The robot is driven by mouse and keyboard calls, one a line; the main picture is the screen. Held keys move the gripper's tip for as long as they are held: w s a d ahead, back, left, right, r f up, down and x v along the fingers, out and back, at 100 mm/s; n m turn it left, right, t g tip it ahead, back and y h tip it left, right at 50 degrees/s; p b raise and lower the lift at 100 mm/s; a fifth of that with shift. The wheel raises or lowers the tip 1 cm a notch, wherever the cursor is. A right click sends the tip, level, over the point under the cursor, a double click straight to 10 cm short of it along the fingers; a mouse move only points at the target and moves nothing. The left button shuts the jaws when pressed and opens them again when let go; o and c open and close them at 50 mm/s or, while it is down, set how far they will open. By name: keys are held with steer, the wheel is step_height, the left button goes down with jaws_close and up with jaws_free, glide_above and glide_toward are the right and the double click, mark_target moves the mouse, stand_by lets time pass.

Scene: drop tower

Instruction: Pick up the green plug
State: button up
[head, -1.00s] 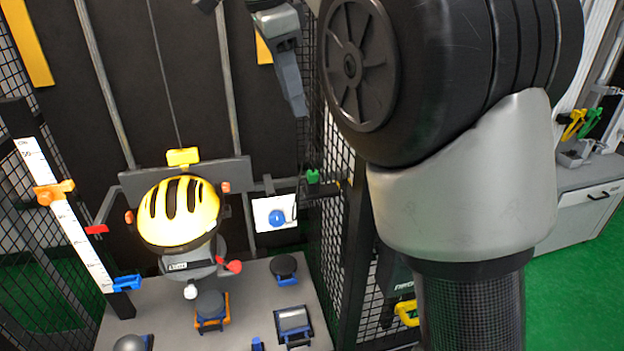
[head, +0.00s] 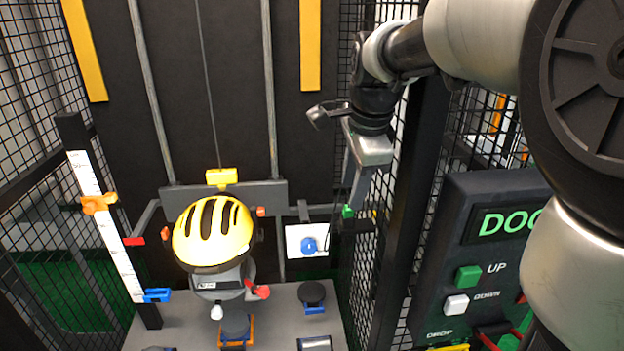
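The green plug (head: 347,211) is a small green piece at the end of a dark bracket, to the right of a white panel with a blue knob (head: 308,245). My gripper (head: 352,200) points down from the upper right, and its fingertips are right above or beside the plug in the picture. Whether they touch it cannot be told. The fingers are seen nearly edge-on, so the gap between them is unclear.
A yellow helmet (head: 213,232) on a grey headform hangs from a carriage at left. Several dark anvils stand on the grey base plate (head: 283,325). A mesh fence and dark post (head: 412,190) stand right of the gripper. A control panel (head: 480,240) stands farther right.

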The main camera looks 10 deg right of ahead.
mark_target(348, 214)
steer(key=x, duration=0.5)
steer(key=shift+d+f, duration=0.1)
steer(key=shift+f, duration=0.3)
jaws_close()
